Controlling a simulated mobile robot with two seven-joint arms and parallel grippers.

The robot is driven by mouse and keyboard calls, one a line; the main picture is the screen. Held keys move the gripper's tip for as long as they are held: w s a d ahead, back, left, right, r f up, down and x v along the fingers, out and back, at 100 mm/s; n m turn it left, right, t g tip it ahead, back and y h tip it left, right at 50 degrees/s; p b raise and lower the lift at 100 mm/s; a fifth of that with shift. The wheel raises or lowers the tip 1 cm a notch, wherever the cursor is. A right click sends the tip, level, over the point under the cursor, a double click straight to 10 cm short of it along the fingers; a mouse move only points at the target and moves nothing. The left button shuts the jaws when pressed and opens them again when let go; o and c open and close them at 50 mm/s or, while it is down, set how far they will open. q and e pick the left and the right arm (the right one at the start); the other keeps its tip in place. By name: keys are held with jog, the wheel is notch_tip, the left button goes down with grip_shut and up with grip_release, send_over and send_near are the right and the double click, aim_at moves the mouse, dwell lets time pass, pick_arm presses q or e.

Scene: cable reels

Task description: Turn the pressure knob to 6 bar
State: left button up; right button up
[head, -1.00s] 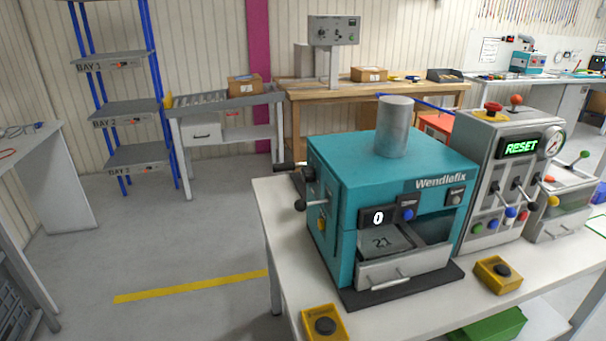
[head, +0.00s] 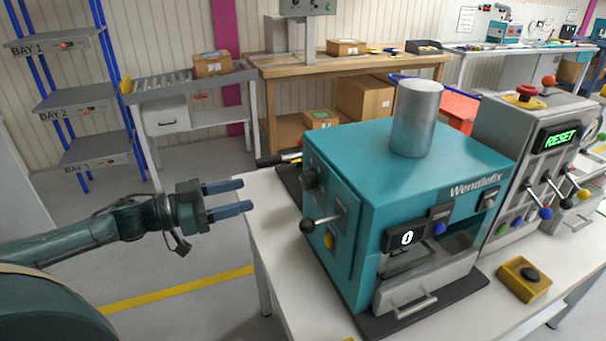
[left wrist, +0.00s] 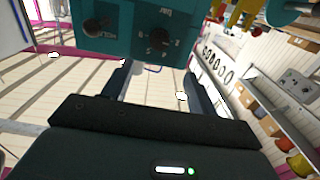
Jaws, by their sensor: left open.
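The teal Wendlefix machine (head: 400,150) stands on a white table. A black knob (head: 309,179) shows on its left side in the head view. In the left wrist view, a dark knob (left wrist: 155,44) sits on a teal panel with an upside-down "bar" label and numbers around it. Its pointer setting is too small to read. My right gripper is out of view.
A grey control box (head: 530,150) reading RESET stands to the right. A yellow pushbutton box (head: 523,279) lies in front. The floor left of the table is clear.

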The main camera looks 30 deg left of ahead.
aim_at(302, 180)
pick_arm(q)
jog(key=x, duration=1.1)
jog(key=shift+w+d+r+p, duration=0.15)
jog(key=shift+d+r+p, duration=0.1)
jog(key=shift+d+p, duration=0.15)
jog(key=shift+w+d+f, duration=0.1)
jog(key=shift+w+d, duration=0.25)
jog(key=shift+w, duration=0.1)
jog(key=shift+w+d, duration=0.1)
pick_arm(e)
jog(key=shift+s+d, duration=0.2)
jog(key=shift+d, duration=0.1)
pick_arm(q)
jog(key=c, duration=1)
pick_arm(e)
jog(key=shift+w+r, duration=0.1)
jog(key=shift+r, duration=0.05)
